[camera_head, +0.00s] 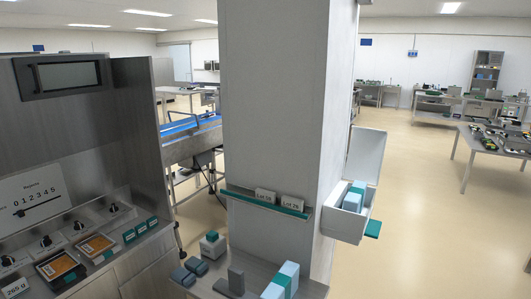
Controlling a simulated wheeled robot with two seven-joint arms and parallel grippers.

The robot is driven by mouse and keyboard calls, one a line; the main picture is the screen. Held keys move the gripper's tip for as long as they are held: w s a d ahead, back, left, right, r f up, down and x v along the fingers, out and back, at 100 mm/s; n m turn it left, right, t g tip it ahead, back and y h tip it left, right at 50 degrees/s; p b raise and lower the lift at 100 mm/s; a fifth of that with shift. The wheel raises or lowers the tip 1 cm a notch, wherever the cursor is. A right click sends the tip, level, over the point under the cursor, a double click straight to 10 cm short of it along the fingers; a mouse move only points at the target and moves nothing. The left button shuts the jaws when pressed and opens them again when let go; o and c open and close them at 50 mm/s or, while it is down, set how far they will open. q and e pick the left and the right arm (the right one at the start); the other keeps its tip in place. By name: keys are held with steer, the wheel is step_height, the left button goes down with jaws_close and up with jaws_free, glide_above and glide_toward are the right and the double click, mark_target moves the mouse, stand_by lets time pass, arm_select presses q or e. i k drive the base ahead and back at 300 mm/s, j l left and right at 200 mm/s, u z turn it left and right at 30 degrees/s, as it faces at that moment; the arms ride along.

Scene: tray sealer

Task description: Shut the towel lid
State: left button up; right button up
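A white towel box (344,223) is fixed to the right side of the grey column. Its white lid (365,155) stands raised and open at the back of the box. Light blue blocks with a teal one, probably folded towels (355,193), show inside the box's open top. A teal tab (373,228) sticks out at the box's lower right. Neither of my grippers is in view.
The wide grey column (270,110) fills the middle. A small ledge (262,203) with lot cards crosses its front. Below, a shelf (210,285) holds several blocks. A steel machine (85,130) stands at left. The floor right of the box is clear.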

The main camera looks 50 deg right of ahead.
mark_target(367, 146)
steer(key=l+u, duration=0.3)
steer(key=l, duration=0.35)
steer(key=l+u, duration=0.35)
steer(key=l, duration=0.3)
steer(key=k+l+u, duration=0.3)
steer(key=l, duration=0.3)
steer(key=k+l, duration=0.1)
steer(key=l, duration=0.4)
steer(key=k+l, duration=0.1)
steer(key=l, duration=0.35)
steer(key=k+l, duration=0.1)
steer(key=l, duration=0.4)
steer(key=k+l, duration=0.1)
steer(key=l, duration=0.4)
steer(key=k+l, duration=0.1)
steer(key=l, duration=0.35)
steer(key=k+l, duration=0.1)
steer(key=l, duration=0.4)
steer(key=k+l, duration=0.1)
steer(key=l, duration=0.35)
